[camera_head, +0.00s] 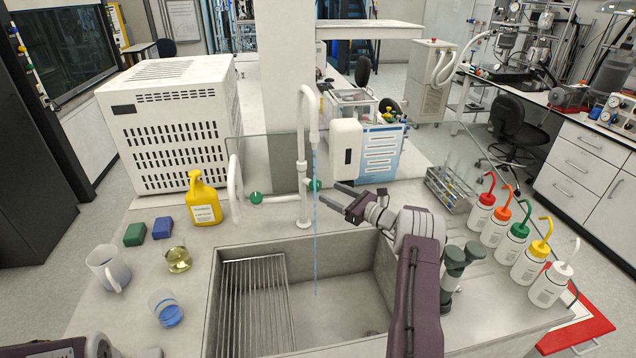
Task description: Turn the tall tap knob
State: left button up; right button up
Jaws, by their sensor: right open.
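The tall white tap (303,130) stands behind the sink, its spout curving over the basin. A thin blue stream of water (315,245) falls from it into the sink. Its green knob (313,185) is on the right side of the tap's lower body. My right gripper (329,193) is open and empty, with its fingers pointing left just right of the knob. I cannot tell whether a finger touches the knob. Part of my left arm shows at the bottom left, but its gripper is out of view.
A shorter white tap (233,180) with a green knob (256,197) stands to the left. The sink (345,262) holds a wire rack (252,305).

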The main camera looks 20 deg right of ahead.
aim_at(319, 187)
jog(key=w, duration=0.2)
jog(key=w+a+f, duration=0.1)
jog(key=w, duration=0.2)
jog(key=w+p, duration=0.1)
jog(key=w, duration=0.1)
jog(key=shift+w+a+f, duration=0.3)
jog(key=shift+f, duration=0.05)
jog(key=shift+a+r, duration=0.15)
jog(key=shift+a, duration=0.1)
jog(key=shift+s+a+r, duration=0.2)
jog(key=shift+s+r, duration=0.05)
jog(key=shift+r, duration=0.1)
jog(key=shift+w+d+f, duration=0.15)
jog(key=shift+f, duration=0.05)
jog(key=c, duration=0.4)
jog(key=shift+w, duration=0.1)
jog(key=c, duration=0.5)
grip_shut()
pick_arm(q)
jog(key=shift+w+d+r, duration=0.35)
jog(key=shift+w+r, duration=0.1)
jog(key=shift+w, duration=0.15)
